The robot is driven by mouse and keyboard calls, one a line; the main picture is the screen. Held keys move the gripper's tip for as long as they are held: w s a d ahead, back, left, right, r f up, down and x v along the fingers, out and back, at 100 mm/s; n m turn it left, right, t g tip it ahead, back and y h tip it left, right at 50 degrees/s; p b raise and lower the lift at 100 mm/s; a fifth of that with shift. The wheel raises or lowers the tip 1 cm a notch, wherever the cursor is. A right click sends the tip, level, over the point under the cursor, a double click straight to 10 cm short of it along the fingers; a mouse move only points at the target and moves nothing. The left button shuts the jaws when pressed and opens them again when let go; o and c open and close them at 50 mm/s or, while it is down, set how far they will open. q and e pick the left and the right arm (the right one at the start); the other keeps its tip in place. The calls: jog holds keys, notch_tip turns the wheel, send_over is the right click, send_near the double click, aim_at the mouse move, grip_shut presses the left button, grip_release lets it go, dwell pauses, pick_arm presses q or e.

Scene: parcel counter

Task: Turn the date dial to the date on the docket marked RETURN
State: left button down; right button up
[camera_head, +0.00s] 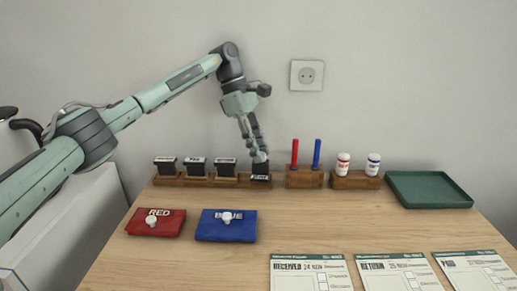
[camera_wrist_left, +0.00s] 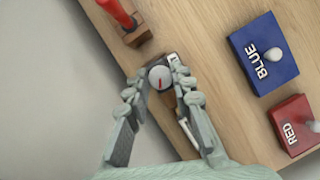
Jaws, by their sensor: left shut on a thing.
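My left gripper (camera_head: 260,156) reaches down onto the rightmost dark block in the stamp rack (camera_head: 226,182). In the left wrist view, its fingers (camera_wrist_left: 158,76) are closed around the sides of a round grey date dial (camera_wrist_left: 160,77) with a red mark. The date set on the dial cannot be read. The docket marked RETURN (camera_head: 398,273) lies at the front right of the counter, between the RECEIVED docket (camera_head: 311,274) and a third docket (camera_head: 475,271). Its printed date is too small to read surely. My right gripper is not in view.
Several dark stamps (camera_head: 195,166) stand left of the gripper. Right of it are a red and a blue handled stamp (camera_head: 317,155), two white bottles (camera_head: 343,163) and a green tray (camera_head: 430,188). Red (camera_head: 155,222) and blue (camera_head: 226,225) ink pads lie in front. The middle of the counter is clear.

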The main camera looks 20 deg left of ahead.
pick_arm(q)
jog(key=c, duration=1.3)
grip_release()
notch_tip(320, 180, up, 10)
